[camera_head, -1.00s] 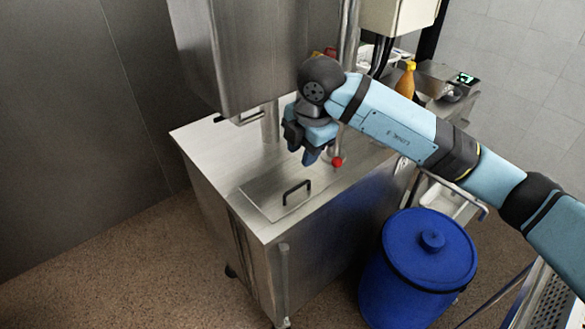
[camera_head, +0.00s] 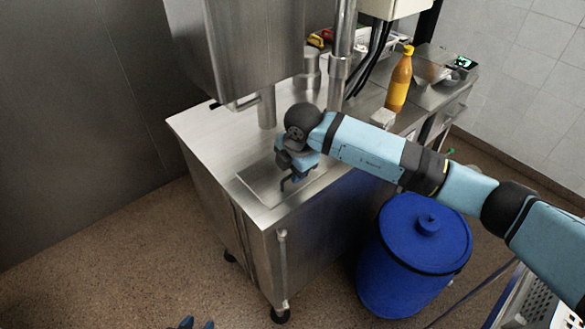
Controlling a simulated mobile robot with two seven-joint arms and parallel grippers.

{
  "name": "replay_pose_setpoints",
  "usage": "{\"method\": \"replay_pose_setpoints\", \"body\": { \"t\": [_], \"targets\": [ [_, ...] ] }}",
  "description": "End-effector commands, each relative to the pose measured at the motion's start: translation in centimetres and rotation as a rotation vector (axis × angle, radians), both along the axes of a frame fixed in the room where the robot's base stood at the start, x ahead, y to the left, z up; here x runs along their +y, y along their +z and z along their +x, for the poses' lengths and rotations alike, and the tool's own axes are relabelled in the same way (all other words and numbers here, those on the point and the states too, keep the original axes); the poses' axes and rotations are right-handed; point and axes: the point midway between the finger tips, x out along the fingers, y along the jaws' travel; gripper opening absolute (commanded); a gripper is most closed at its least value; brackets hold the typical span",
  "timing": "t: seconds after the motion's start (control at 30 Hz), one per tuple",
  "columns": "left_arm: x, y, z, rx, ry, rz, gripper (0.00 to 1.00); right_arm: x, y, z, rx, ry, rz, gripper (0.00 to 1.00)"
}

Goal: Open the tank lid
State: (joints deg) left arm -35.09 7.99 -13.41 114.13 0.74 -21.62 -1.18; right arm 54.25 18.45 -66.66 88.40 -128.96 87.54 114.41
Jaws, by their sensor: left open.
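The tank lid (camera_head: 262,187) is a flat steel panel lying flush in the top of the steel tank cabinet (camera_head: 207,127). Its black handle (camera_head: 284,184) is mostly hidden behind my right gripper. My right gripper (camera_head: 296,177), on the arm from the right, is down at the handle. I cannot tell whether its fingers touch or enclose the handle. My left gripper (camera_head: 195,323) shows only as two blue fingertips at the bottom edge, spread apart and empty, over the floor and well away from the lid.
A steel housing (camera_head: 235,45) overhangs the back of the cabinet, beside a vertical pipe (camera_head: 340,55). An orange bottle (camera_head: 399,82) stands on the counter behind my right arm. A blue barrel (camera_head: 415,250) stands at the cabinet's right. Floor at front left is clear.

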Motion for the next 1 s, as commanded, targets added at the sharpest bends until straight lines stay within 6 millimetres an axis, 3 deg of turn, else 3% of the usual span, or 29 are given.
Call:
{"method": "replay_pose_setpoints", "body": {
  "t": [0.37, 0.5, 0.53, 1.0],
  "targets": [
    [0.00, -0.01, -0.07, 0.002, 0.000, 0.001, 0.43, 0.06, -0.61, 0.07, 0.000, 0.000, 0.000, 0.36],
    [-0.01, 0.01, -0.10, 0.002, -0.001, 0.000, 0.43, 0.06, -0.59, 0.07, 0.000, 0.000, 0.000, 0.04],
    [-0.02, 0.02, -0.09, 0.001, -0.001, 0.000, 0.43, 0.06, -0.59, 0.07, 0.000, 0.000, 0.000, 0.00],
    [-0.07, 0.01, -0.05, -0.002, -0.001, -0.001, 0.43, 0.35, 0.33, 0.46, -0.002, 0.000, 0.002, 0.00]
  ]
}}
